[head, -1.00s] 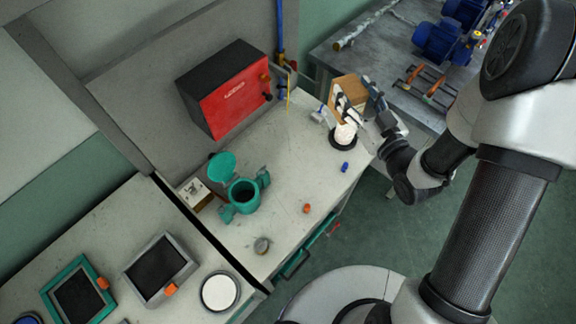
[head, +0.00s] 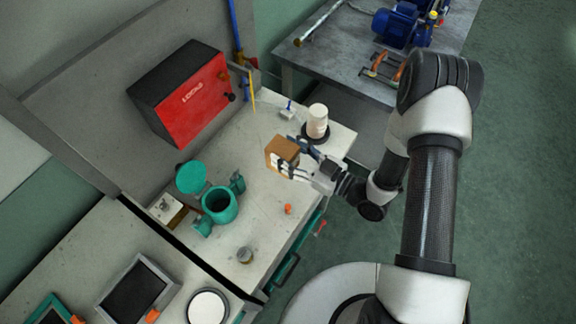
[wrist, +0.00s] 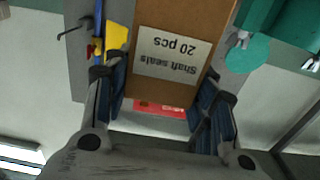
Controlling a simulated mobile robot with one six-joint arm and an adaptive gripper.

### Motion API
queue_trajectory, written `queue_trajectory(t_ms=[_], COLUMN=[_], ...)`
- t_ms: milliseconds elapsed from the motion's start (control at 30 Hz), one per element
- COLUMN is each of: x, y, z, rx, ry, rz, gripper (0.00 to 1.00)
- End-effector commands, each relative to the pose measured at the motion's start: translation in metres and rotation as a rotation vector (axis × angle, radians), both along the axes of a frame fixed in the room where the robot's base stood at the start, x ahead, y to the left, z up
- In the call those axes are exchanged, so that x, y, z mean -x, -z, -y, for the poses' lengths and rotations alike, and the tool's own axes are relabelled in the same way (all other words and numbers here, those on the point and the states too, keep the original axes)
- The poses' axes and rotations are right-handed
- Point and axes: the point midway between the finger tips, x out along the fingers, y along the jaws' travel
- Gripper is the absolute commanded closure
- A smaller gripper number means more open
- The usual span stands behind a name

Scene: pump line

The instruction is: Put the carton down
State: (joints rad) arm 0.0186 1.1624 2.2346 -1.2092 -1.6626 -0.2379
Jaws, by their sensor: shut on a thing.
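The carton (head: 282,152) is a small brown box with a white label. In the wrist view the carton (wrist: 172,80) fills the space between my fingers, and its label reads "Shaft seals 20 pcs" upside down. My gripper (head: 292,166) is shut on the carton over the middle of the grey-white bench (head: 262,208). In the wrist view my gripper's fingers (wrist: 165,100) press on both sides of it. I cannot tell whether the carton's underside touches the bench.
A white cylinder (head: 317,118) on a dark round base stands behind my gripper. A teal pot (head: 220,204) with its lid open stands to the left. An orange piece (head: 288,209) and a small grey cup (head: 245,255) lie nearer the front. A red-fronted box (head: 190,95) is at the back.

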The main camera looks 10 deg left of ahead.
Motion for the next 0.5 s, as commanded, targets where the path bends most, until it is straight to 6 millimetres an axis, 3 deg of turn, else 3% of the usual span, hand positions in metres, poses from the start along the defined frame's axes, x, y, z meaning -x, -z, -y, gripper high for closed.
queue_trajectory(t_ms=[233,500], x=[0.0,0.0], y=[0.019,0.055], z=[0.0,0.0], rx=[-0.002,-0.002], ry=[0.0,0.0], rz=[0.001,0.001], gripper=[0.81,0.81])
